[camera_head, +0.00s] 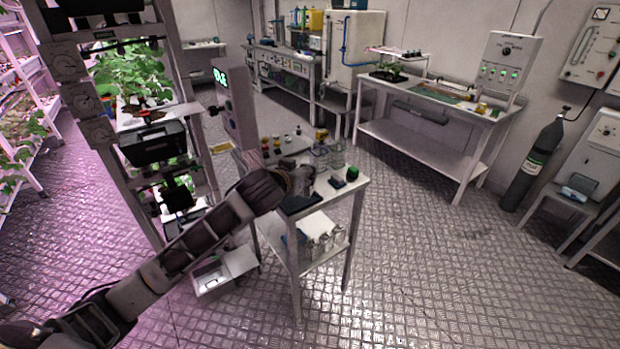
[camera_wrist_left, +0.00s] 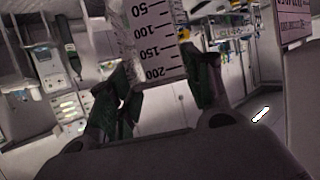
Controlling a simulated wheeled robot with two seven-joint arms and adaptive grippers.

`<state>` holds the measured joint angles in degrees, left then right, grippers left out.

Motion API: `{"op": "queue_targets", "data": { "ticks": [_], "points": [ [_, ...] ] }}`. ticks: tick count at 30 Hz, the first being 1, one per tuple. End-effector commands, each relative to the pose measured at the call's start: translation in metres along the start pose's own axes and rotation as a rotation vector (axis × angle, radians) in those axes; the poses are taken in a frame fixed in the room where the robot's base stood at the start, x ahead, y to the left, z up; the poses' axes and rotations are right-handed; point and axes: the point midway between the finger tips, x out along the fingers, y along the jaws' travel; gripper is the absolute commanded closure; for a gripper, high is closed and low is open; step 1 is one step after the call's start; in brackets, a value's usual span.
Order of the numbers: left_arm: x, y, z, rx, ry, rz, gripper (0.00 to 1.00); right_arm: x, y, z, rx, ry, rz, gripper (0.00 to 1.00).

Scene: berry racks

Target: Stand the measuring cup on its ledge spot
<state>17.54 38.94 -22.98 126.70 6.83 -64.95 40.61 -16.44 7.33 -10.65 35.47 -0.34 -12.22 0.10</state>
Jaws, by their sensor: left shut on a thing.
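The measuring cup (camera_wrist_left: 152,40) is a pale cup with dark marks from 50 to 200, seen close up in the left wrist view. My left gripper (camera_wrist_left: 162,88) is shut on it, with one dark finger on each side. The cup's top end is cut off by the frame. In the head view my left gripper (camera_head: 305,178) is over the small white table, and I cannot make out the cup there clearly. The ledge spot cannot be told apart in these frames. My right gripper is not in view.
The small table (camera_head: 358,186) holds a dark green round thing (camera_head: 353,173), a dark tray (camera_head: 299,204) and small bottles at its back. Glass jars (camera_head: 325,243) stand on its lower shelf. A plant rack (camera_head: 185,80) stands left.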

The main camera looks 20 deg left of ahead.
Motion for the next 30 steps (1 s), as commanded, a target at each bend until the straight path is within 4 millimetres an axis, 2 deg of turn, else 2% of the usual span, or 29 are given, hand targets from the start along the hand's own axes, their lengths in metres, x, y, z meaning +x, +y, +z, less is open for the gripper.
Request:
{"op": "queue_targets", "data": {
  "ticks": [3, 21, 30],
  "points": [
    [-0.002, -0.001, -0.021, 0.005, 0.005, 0.004, 0.74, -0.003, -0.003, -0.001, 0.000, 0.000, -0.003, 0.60],
    [-0.009, -0.002, -0.103, 0.020, 0.002, 0.027, 0.74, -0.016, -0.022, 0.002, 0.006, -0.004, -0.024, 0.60],
    [-0.013, -0.005, -0.143, 0.028, 0.000, 0.039, 0.74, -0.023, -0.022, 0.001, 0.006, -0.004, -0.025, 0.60]
  ]
}}
